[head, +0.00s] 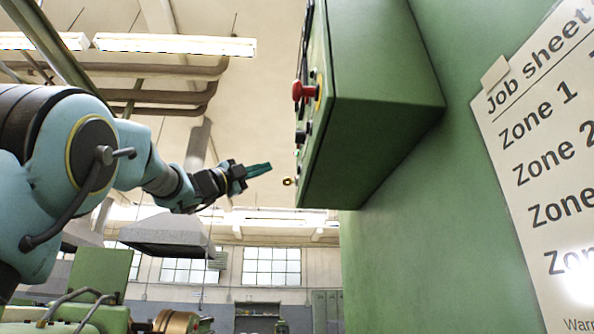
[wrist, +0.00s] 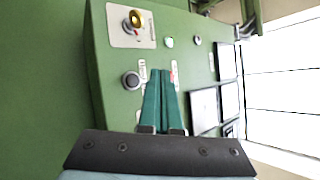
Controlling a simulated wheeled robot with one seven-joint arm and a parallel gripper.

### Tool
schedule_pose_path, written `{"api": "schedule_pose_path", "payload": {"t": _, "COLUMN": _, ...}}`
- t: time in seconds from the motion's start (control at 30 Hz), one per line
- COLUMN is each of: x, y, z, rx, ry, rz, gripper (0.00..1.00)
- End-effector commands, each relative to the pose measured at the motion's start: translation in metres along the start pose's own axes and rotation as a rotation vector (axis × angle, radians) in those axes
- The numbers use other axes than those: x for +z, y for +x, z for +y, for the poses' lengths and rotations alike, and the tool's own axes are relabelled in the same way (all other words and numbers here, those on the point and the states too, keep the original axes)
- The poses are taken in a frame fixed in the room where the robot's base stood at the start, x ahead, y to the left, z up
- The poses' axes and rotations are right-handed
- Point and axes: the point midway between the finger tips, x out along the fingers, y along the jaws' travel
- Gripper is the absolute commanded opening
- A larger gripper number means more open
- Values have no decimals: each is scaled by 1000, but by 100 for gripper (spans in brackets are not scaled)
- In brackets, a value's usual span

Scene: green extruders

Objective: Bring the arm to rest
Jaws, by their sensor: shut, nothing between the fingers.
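My arm (head: 130,150) reaches in from the left in the head view, raised and stretched out. My gripper (head: 262,169) is at its end, with teal fingers held together and empty. It points toward a green control box (head: 375,130) and stands a little apart from it in the head view. In the wrist view the shut fingers (wrist: 161,90) lie in front of the panel face (wrist: 115,75). Whether the fingertips touch the panel cannot be told from that view.
The box carries a red button (head: 304,92), a brass-coloured key switch (wrist: 136,18) and a black knob (wrist: 131,80). A job sheet (head: 545,150) hangs on the green surface at right. A grey hood (head: 165,235) and green machinery (head: 98,272) stand behind and below my arm.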

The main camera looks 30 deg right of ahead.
Motion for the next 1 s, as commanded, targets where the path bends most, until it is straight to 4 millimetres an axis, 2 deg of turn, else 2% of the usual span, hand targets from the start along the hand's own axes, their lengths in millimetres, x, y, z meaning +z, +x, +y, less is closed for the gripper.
{"api": "schedule_pose_path", "payload": {"t": 0.77, "x": 1, "y": 0, "z": 0, "rx": 0, "ry": -1, "rz": -3, "gripper": 0}}
{"api": "schedule_pose_path", "payload": {"t": 0.87, "x": 15, "y": -6, "z": 5, "rx": -3, "ry": -24, "rz": -46, "gripper": 0}}
{"api": "schedule_pose_path", "payload": {"t": 0.97, "x": 51, "y": -25, "z": 19, "rx": -10, "ry": -86, "rz": -162, "gripper": 0}}
{"api": "schedule_pose_path", "payload": {"t": 1.0, "x": 70, "y": -36, "z": 27, "rx": -14, "ry": -121, "rz": -228, "gripper": 0}}
